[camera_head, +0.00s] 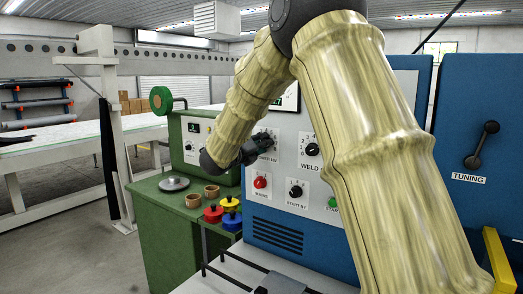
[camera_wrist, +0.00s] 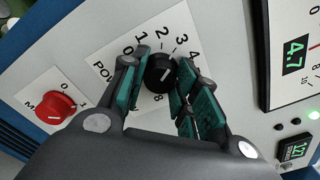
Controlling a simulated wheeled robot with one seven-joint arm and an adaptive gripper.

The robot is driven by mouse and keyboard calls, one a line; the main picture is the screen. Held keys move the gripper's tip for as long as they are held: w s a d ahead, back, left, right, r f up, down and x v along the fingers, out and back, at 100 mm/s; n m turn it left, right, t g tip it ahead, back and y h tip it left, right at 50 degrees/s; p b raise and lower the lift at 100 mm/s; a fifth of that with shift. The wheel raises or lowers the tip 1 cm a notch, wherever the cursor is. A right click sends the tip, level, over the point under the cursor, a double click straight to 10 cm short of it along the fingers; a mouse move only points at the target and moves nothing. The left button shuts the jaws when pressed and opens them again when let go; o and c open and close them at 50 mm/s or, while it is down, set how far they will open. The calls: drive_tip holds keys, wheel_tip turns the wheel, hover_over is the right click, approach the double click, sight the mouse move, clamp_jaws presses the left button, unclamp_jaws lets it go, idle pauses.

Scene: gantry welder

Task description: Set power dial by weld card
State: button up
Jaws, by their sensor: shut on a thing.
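The power dial (camera_wrist: 160,73) is a black round knob on a white plate with a numbered scale, in the middle of the wrist view. Its label is partly covered. My gripper (camera_wrist: 158,85) has its two teal-padded fingers shut on the dial, one on each side. The dial's white mark is small, and I cannot read its exact setting. In the head view my gripper (camera_head: 247,153) reaches the front of the machine panel, and my arm hides part of that panel. I cannot make out a weld card in either view.
A red knob (camera_wrist: 54,104) sits beside the dial plate. A meter with a green 4.7 readout (camera_wrist: 295,55) and a small display (camera_wrist: 296,149) are on the right. The weld dial (camera_head: 312,149) and a black knob (camera_head: 296,191) are nearby. A green cabinet (camera_head: 165,235) stands left.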

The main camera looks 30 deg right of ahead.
drive_tip(key=shift+f+n, duration=0.15)
drive_tip(key=shift+n, duration=0.35)
drive_tip(key=o, duration=1)
drive_tip(key=shift+a, duration=0.1)
drive_tip(key=v, duration=1.2)
